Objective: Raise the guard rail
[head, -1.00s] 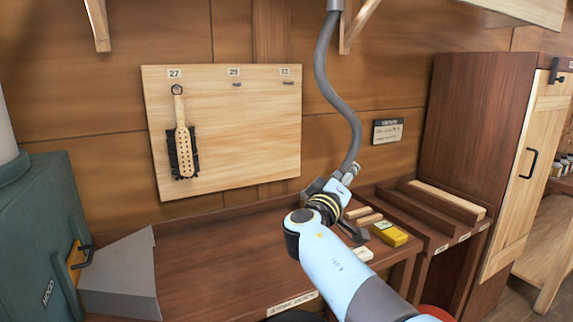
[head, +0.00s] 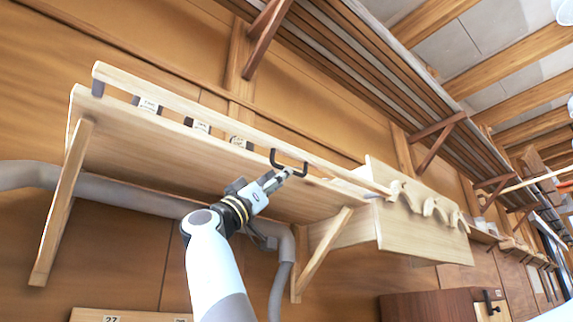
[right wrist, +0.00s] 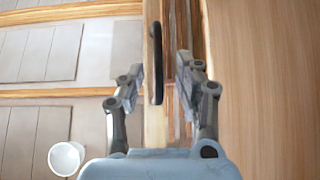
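The guard rail (head: 180,104) is a long pale wooden bar along the front of a high wall shelf (head: 150,140). A black handle (head: 288,165) is fixed on the rail toward its right part. My right gripper (head: 279,179) is at the handle, just below it in the head view. In the right wrist view the gripper (right wrist: 160,72) is open, with the handle (right wrist: 156,62) and rail (right wrist: 152,125) between its spread fingers. I cannot tell whether a finger touches. My left gripper is not in view.
Several labelled items (head: 147,106) stand on the shelf behind the rail. A wooden peg board (head: 425,222) adjoins at the right. A slatted rack (head: 350,50) hangs above. A grey pipe (head: 130,195) runs beneath the shelf.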

